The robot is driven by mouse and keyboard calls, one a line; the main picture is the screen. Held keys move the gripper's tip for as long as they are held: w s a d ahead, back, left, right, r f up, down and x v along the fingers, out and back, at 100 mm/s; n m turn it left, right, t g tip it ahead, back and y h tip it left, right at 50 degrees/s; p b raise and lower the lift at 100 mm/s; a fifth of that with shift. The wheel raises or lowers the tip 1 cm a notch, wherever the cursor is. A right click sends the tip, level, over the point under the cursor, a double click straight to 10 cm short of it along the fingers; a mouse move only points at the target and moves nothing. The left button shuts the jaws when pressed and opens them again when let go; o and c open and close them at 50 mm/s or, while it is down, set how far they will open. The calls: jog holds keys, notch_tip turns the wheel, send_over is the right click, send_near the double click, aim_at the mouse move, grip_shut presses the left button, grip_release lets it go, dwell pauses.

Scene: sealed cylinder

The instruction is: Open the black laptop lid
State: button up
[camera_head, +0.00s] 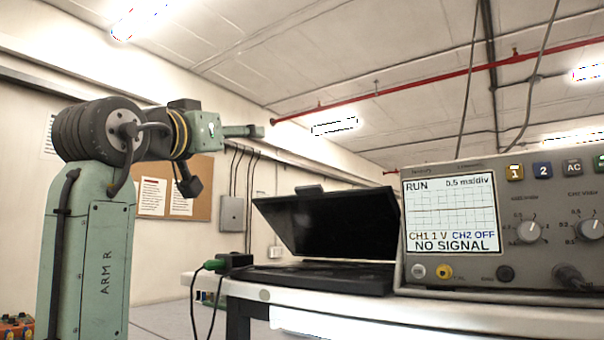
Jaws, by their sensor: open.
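The black laptop (330,277) sits on a white-topped bench, just left of a grey instrument. Its lid (330,222) is part open, its dark inner face toward me and its top edge seeming to lean forward over the base. A small dark tab (310,190) stands on the lid's top edge. My gripper (258,131) is at the end of the green arm, up and left of the lid. It points right, apart from the laptop, with nothing seen in it. It shows side-on, so the gap between its fingers is hidden.
The instrument (450,217) with a lit screen and knobs stands close against the laptop's right side. A dark block with a green plug (215,264) and hanging cables is at the laptop's left. The bench edge (330,312) runs in front. Air above the lid is clear.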

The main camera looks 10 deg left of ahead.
aim_at(306, 189)
jog(key=d+f+m+g+h, duration=0.35)
jog(key=d+f+g, duration=0.2)
jog(key=f, duration=0.25)
jog(key=shift+n+t, duration=0.25)
jog(key=shift+t, duration=0.2)
jog(key=p+x, duration=0.1)
jog(key=x, duration=0.2)
jog(key=p+x, duration=0.1)
jog(key=x, duration=0.3)
jog(key=p+x, duration=0.1)
jog(key=x, duration=0.2)
jog(key=shift+w+d+r, duration=0.2)
jog(key=shift+w+d, duration=0.05)
jog(key=shift+d, duration=0.2)
jog(key=shift+c, duration=0.5)
grip_shut()
